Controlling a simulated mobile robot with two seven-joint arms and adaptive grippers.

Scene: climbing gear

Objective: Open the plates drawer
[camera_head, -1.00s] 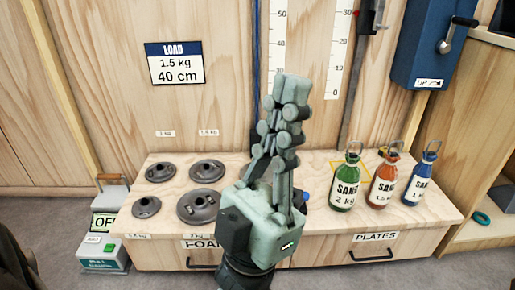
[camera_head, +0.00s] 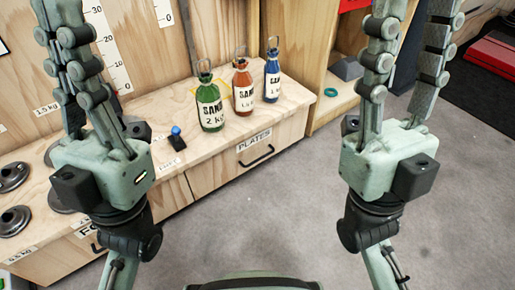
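The plates drawer (camera_head: 228,168) is the right drawer in the front of the low wooden bench. It has a "PLATES" label and a black bar handle (camera_head: 257,156), and its front looks flush with the bench, so it is closed. My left gripper (camera_head: 75,45) is raised left of the drawer, in front of the bench. My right gripper (camera_head: 408,50) is raised to the right of the drawer, over the floor side, with its fingers apart and nothing between them. The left gripper's fingers also look apart and empty. Neither gripper touches the handle.
Green (camera_head: 210,108), red (camera_head: 243,90) and blue (camera_head: 272,80) sand bottles stand on the bench top. A small blue-knobbed device (camera_head: 176,138) sits near its front edge. Dark weight discs (camera_head: 14,177) lie at left. The grey floor (camera_head: 290,215) before the drawer is clear.

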